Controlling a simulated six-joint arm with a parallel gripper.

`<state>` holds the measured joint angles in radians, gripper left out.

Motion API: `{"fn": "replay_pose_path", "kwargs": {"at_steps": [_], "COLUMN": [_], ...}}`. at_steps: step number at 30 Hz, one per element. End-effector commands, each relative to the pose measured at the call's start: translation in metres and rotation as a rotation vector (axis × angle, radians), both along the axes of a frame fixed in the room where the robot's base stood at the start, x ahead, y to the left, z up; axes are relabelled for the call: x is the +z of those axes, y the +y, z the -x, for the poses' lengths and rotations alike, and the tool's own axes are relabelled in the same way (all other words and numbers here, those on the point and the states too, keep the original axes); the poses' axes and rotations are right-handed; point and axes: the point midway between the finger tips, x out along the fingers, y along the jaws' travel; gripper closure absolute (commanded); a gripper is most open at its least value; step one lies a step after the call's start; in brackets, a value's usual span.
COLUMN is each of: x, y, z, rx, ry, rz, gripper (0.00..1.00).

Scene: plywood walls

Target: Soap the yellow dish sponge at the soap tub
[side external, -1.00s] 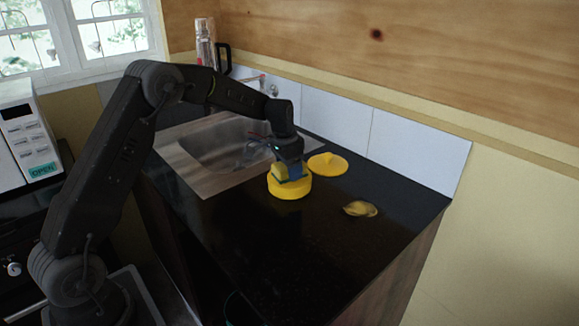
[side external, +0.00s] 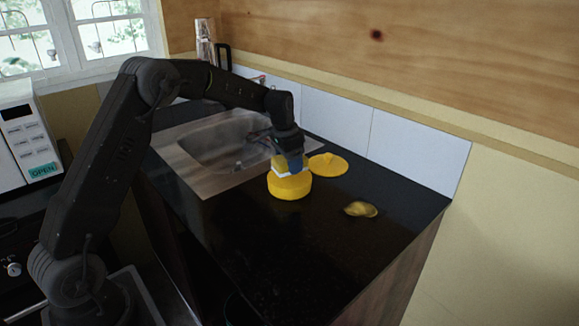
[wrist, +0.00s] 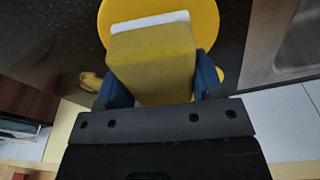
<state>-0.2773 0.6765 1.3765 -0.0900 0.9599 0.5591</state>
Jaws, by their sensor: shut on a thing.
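The yellow dish sponge (wrist: 152,62) is a block with a white layer along its far edge in the wrist view. My gripper (wrist: 157,82) is shut on it, one blue finger on each side. In the side view my gripper (side external: 291,160) points down over the round yellow soap tub (side external: 289,188). The sponge's white layer shows just above the tub's top. I cannot tell whether it touches the soap. The tub (wrist: 229,40) lies behind the sponge in the wrist view, and the sponge hides its middle.
A flat round yellow lid (side external: 328,165) lies on the black counter (side external: 260,250) behind the tub. A small crumpled-looking yellow thing (side external: 361,209) lies to the right. A steel sink (side external: 215,145) is at the left, and tiles line the back wall. The front counter is clear.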

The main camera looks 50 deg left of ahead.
Motion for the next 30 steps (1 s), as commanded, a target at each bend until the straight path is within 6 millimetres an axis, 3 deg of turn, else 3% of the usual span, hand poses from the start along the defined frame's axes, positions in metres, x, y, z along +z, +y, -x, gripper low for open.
{"fn": "replay_pose_path", "kwargs": {"at_steps": [15,30], "x": [0.04,0.046], "y": [0.0,0.0], "z": [-0.001,0.0], "rx": [-0.001,0.0], "ry": [-0.003,-0.001], "rz": [-0.001,-0.001], "gripper": [0.58,0.58]}}
